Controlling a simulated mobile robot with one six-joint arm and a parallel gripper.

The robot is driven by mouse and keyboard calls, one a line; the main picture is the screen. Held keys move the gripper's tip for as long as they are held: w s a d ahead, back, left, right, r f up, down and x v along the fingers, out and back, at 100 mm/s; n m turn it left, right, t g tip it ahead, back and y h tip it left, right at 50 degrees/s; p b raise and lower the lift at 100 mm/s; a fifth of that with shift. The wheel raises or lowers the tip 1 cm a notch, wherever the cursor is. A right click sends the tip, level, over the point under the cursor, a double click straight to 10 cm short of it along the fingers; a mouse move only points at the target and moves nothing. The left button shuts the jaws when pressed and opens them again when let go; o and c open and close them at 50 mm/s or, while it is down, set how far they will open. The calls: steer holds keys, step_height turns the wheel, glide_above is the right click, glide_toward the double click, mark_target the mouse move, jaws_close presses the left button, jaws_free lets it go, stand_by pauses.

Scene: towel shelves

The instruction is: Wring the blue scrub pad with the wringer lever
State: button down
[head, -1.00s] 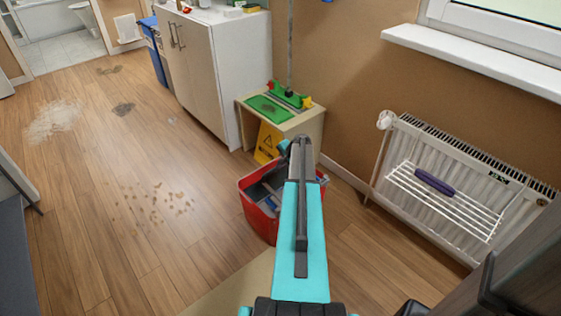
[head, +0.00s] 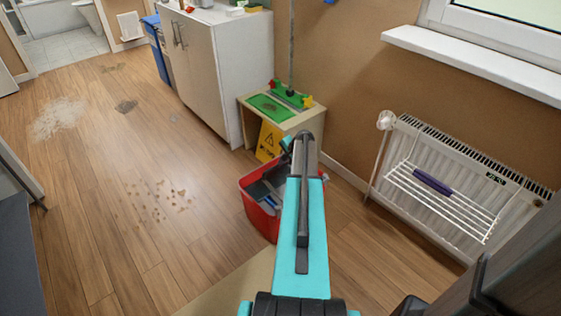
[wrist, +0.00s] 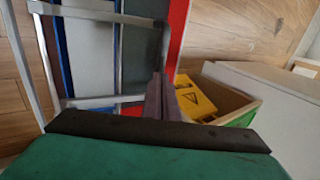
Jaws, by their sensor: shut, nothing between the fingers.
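The red wringer bucket (head: 259,216) stands on the floor, partly hidden behind my turquoise arm. It also shows in the wrist view (wrist: 179,28). A silver metal frame (wrist: 100,14), which looks like the wringer lever, spans the bucket there. My gripper (wrist: 160,92) shows as narrow grey fingers, shut and empty, close to the right side of this frame. I cannot tell whether they touch it. A blue item (head: 268,201) shows inside the bucket, with a blue strip (wrist: 65,55) in the wrist view. I cannot tell whether either is the scrub pad.
A yellow wet-floor sign (head: 267,141) and a small wooden stand (head: 250,115) with a green top are just behind the bucket. A radiator (head: 455,190) with a rack holding a purple item (head: 432,183) is at right. The floor at left is open, with dirt patches.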

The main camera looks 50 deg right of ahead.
steer(key=d+v, duration=0.1)
steer(key=v, duration=0.9)
steer(key=shift+w+a+r+p, duration=0.15)
steer(key=shift+a+r+p, duration=0.15)
steer(key=shift+p, duration=0.1)
